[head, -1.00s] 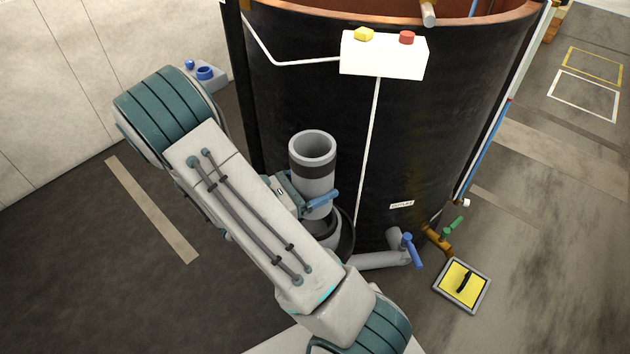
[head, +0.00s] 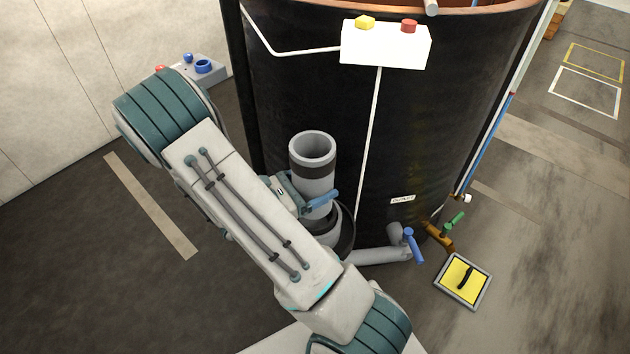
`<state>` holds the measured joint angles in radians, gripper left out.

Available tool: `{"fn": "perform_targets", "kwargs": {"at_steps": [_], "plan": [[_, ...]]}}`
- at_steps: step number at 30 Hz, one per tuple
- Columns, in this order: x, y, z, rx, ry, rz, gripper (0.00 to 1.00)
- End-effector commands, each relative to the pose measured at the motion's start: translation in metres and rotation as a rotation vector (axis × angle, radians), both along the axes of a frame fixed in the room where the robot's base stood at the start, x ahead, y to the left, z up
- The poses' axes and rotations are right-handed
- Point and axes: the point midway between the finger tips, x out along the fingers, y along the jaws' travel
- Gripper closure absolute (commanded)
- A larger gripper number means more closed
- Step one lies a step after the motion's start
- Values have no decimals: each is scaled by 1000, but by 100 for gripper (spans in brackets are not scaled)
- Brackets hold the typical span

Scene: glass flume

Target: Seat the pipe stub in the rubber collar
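The pipe stub (head: 314,181) is a grey, open-topped tube with a dark band below its rim. It stands about upright in front of the dark tank. My gripper (head: 306,201) is around the stub below the band, with a blue finger on its right side, and appears shut on it. Below the gripper are grey round parts and a black curved edge (head: 349,236), which may be the rubber collar. My arm covers much of this area, so I cannot tell whether the stub's lower end touches the collar.
The large dark tank (head: 290,80) with a copper rim stands close behind the stub. A grey pipe (head: 376,257) with a blue-handled valve (head: 412,244) runs to the right. A yellow floor plate (head: 463,281) lies at right. Open floor is at left.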

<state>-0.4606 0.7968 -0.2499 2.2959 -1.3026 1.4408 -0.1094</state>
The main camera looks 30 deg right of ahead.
Motion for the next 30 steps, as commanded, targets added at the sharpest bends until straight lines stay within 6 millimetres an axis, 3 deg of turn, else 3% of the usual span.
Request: {"fn": "perform_targets", "kwargs": {"at_steps": [30], "plan": [[0,0,-26,-1,-1,0,54]]}}
